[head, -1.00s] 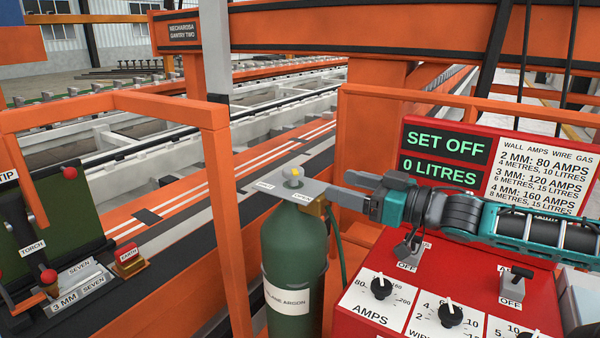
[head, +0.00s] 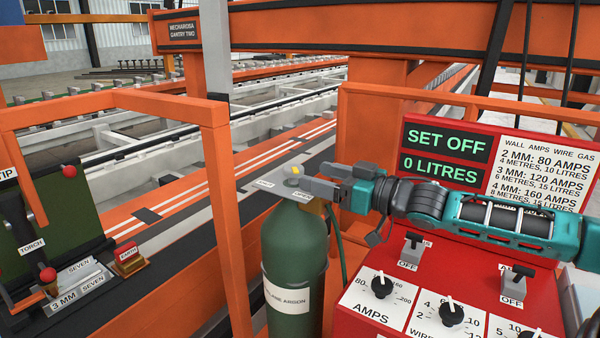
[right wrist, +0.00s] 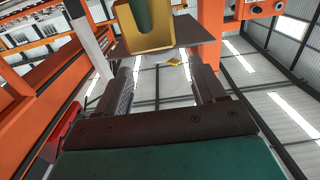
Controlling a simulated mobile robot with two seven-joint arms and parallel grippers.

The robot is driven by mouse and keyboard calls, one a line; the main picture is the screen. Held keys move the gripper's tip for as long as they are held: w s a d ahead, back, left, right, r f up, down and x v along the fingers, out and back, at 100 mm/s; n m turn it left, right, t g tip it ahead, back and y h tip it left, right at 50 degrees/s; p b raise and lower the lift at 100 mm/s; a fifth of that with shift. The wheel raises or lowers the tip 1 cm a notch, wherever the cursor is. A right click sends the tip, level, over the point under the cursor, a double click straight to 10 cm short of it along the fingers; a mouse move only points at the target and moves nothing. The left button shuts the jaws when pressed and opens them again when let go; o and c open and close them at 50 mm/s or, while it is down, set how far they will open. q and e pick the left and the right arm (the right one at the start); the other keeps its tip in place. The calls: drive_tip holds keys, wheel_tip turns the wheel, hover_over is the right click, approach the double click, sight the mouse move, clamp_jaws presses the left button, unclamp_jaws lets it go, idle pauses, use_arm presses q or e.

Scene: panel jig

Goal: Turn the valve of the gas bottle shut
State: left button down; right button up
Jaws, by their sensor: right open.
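The green gas bottle (head: 294,245), with a white argon label, stands upright in the middle of the head view. A pale plate (head: 268,182) with small white labels sits on top of it. The valve knob is mostly hidden behind my right gripper; its yellow mark (head: 295,169) shows just above the fingers. My right gripper (head: 297,185) is open, its fingers reaching in from the right over the plate at the valve. In the right wrist view the open fingers (right wrist: 165,76) stand apart, with the yellow mark (right wrist: 175,62) beyond their tips. Contact cannot be told. My left gripper is not in view.
A red welder panel (head: 375,318) with dials, switches and a display reading "0 LITRES" (head: 438,168) stands right of the bottle. An orange frame (head: 215,200) is close on the left. A torch stand (head: 62,225) is at far left. A brass fitting (right wrist: 132,42) shows in the right wrist view.

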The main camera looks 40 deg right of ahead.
sight(302, 172)
drive_tip(key=shift+x, duration=2)
drive_tip(key=shift+w+a+p, duration=0.3)
drive_tip(key=shift+w+p, duration=0.05)
drive_tip(key=shift+w, duration=0.3)
drive_tip(key=c, duration=1)
